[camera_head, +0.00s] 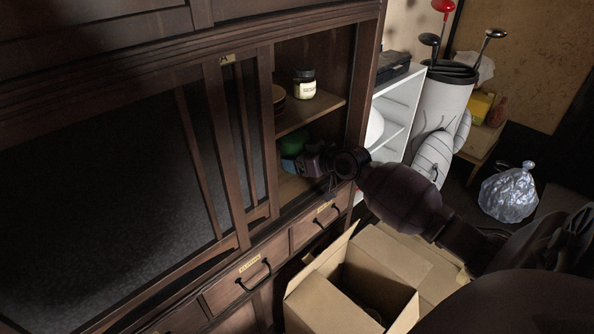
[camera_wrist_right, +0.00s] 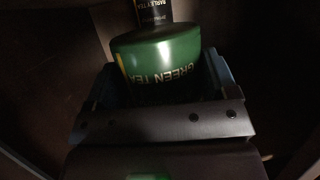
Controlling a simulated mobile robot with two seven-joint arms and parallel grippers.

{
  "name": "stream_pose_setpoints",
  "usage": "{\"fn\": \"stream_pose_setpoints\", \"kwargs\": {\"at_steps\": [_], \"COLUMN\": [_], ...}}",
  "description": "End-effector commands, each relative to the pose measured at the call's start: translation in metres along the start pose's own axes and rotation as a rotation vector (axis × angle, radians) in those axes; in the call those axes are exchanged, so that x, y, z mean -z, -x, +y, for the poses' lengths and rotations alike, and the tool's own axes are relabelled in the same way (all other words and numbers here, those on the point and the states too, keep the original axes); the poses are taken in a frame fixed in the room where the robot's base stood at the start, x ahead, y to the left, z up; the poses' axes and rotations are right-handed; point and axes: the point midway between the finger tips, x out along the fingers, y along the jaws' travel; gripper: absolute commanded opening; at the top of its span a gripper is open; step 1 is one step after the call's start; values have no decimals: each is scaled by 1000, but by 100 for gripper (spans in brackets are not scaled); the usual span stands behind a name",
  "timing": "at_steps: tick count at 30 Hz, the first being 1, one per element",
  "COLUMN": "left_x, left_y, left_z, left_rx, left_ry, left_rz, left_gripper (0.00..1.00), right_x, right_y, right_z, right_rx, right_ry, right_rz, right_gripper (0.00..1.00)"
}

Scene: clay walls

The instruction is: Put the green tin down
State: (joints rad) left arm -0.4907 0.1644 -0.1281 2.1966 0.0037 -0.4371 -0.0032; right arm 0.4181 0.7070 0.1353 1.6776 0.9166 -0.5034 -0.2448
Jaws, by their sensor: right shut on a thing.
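The green tin (camera_head: 292,144) is inside the open lower compartment of the dark wooden cabinet. It is partly hidden by my right gripper (camera_head: 305,159). In the right wrist view, the green tin (camera_wrist_right: 165,62) shows its "GREEN TEA" lettering upside down, and it sits between my right gripper's fingers, which are shut on it. Its base is hidden, so I cannot tell whether it touches the lower shelf board (camera_head: 291,188). A dark tin labelled "BARLEY TEA" (camera_wrist_right: 154,12) is just beyond it. My left gripper is not in view.
The cabinet's side post (camera_head: 364,75) and slatted door (camera_head: 240,150) border the opening. An open cardboard box (camera_head: 335,290) is below.

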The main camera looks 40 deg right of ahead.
Motion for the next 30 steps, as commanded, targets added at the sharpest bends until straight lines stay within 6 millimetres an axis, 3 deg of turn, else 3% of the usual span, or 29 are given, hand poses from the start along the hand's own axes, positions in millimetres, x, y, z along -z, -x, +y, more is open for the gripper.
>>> {"fn": "stream_pose_setpoints", "kwargs": {"at_steps": [6,10,18,23,24,27,30], "left_x": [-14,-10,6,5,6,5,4], "left_y": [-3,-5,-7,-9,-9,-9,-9], "left_z": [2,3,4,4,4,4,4], "left_rx": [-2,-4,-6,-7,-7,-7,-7], "left_ry": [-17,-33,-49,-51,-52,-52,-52], "left_rz": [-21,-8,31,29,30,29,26], "left_gripper": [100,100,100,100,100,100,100], "right_x": [-30,-47,-42,-46,-46,-45,-45], "right_y": [-10,-17,-20,-21,-21,-20,-20], "right_z": [0,0,1,1,1,1,1], "right_rx": [0,0,0,-1,-1,-1,-1], "right_ry": [-3,-3,0,1,0,1,1], "right_rz": [-8,-7,2,1,0,1,1], "right_gripper": [0,0,0,0,82,98,100]}}
